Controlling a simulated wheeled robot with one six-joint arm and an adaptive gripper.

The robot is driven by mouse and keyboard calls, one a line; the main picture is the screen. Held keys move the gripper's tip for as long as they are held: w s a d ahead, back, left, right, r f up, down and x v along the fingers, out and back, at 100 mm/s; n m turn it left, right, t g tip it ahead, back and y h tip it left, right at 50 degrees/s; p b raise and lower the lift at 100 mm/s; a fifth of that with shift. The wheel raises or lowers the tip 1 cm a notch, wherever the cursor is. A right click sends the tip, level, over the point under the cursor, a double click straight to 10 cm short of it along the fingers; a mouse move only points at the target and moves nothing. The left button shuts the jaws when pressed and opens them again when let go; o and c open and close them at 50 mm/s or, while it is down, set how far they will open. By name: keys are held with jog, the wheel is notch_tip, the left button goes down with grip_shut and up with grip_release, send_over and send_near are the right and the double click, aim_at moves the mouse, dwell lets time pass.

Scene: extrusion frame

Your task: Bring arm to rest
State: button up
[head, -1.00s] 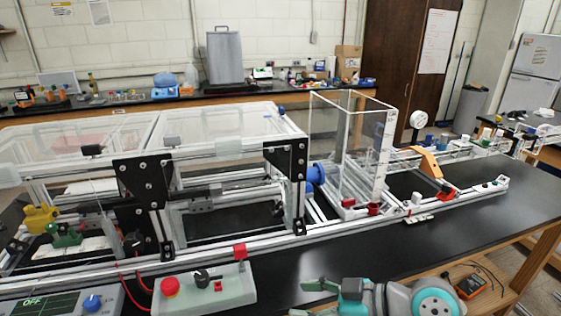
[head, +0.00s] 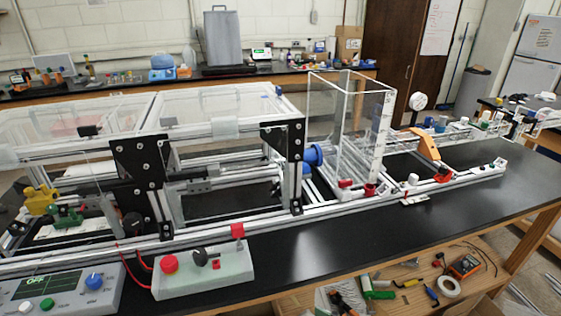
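My gripper and arm are not in the head view at this moment, so I cannot see whether the gripper is open or shut. The extrusion frame (head: 250,223) lies along the black table (head: 330,242), with black corner plates (head: 141,163) and a clear open-topped box (head: 345,130) standing on it. A control box with a red button (head: 169,264) stands at the table's front edge. A panel with a green display (head: 35,288) and a blue knob (head: 94,281) is at the bottom left.
A lower wooden shelf (head: 405,272) at the front right holds a multimeter (head: 465,266), a roll of tape (head: 449,286) and several hand tools. The tabletop in front of the frame's right half is clear. A back bench (head: 200,80) runs along the wall.

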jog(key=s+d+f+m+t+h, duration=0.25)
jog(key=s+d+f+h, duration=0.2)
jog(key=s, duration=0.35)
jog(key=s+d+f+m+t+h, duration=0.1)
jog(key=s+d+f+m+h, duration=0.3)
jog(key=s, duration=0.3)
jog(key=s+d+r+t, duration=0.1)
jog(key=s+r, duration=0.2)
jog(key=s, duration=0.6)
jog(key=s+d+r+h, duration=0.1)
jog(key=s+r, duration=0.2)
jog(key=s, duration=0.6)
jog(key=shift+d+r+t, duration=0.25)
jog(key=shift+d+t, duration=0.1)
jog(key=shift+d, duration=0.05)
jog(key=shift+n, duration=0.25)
